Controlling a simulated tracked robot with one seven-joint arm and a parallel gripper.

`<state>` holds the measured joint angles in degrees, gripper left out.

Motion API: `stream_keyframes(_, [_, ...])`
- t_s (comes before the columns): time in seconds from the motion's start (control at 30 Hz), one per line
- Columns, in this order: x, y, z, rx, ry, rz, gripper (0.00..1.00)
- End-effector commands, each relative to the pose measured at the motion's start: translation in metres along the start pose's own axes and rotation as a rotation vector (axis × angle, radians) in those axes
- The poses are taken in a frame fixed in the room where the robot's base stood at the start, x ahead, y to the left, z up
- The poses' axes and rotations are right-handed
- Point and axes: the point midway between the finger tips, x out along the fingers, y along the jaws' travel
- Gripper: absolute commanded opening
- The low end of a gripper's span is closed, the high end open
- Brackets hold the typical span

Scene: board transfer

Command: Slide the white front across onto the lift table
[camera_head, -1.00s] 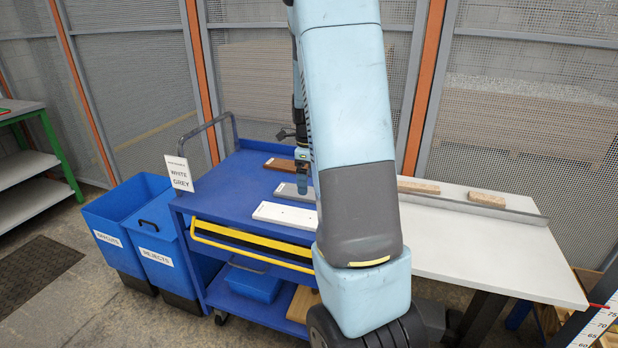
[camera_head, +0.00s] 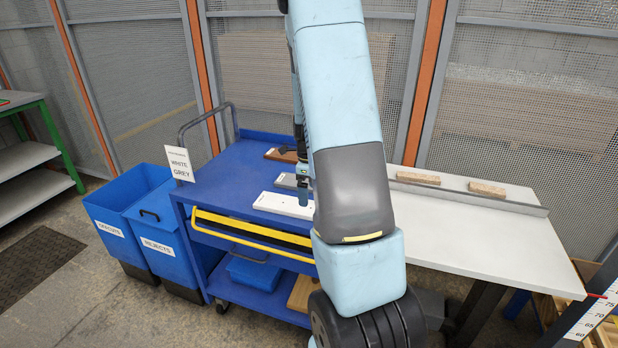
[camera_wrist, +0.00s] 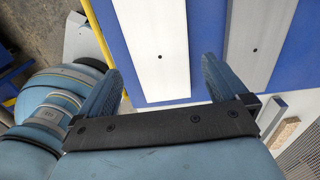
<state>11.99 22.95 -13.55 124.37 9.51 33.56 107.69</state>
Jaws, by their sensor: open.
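The white front (camera_head: 283,205) lies flat on the blue cart top, at its near edge. My arm hides its right end. In the wrist view the white front (camera_wrist: 152,40) extends away from my gripper. My gripper (camera_wrist: 161,68) is open and empty, its two blue fingers spread to either side of the board's near end; I cannot tell how high above it they are. In the head view my gripper (camera_head: 304,190) shows at the board's right part. The white-topped lift table (camera_head: 470,232) stands to the right of the cart; my arm hides where they meet.
A grey board (camera_head: 287,181) and a brown board (camera_head: 279,155) lie behind the white one on the cart (camera_head: 228,180).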

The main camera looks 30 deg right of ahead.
Motion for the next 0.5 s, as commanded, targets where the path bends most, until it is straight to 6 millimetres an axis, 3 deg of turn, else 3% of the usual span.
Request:
stream_keyframes(0.2, [0.034, 0.001, -0.001, 0.001, 0.001, 0.004, 1.00])
stream_keyframes(0.5, [0.058, 0.000, 0.000, 0.000, 0.000, 0.002, 1.00])
